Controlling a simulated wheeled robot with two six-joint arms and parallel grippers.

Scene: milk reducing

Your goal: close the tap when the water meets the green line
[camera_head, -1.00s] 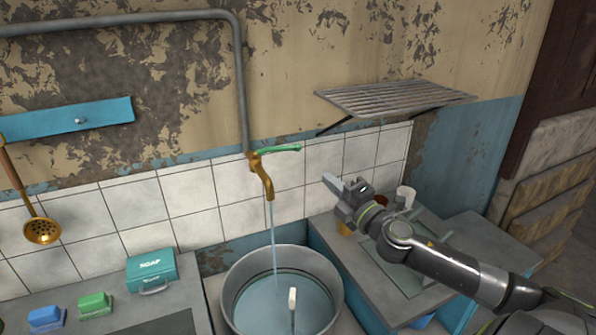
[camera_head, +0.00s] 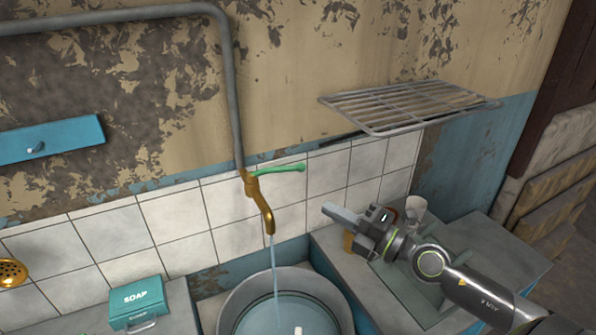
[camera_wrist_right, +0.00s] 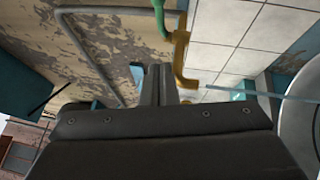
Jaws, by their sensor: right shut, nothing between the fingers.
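The brass tap (camera_head: 257,203) has a green lever handle (camera_head: 279,168) that points to the right, and a stream of water (camera_head: 274,268) runs from its spout. The stream falls into a round grey metal tub (camera_head: 235,297) that holds water (camera_head: 290,312). No green line shows inside the tub. My right gripper (camera_head: 338,213) is shut and empty, to the right of the tap and a little below the handle, apart from both. In the right wrist view the brass tap (camera_wrist_right: 182,60) and green handle (camera_wrist_right: 169,20) show beyond the fingers. My left gripper is not in view.
A wire rack (camera_head: 400,106) juts from the wall above my right gripper. A grey counter (camera_head: 395,310) with cups lies under my right arm. The space between gripper and tap looks clear.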

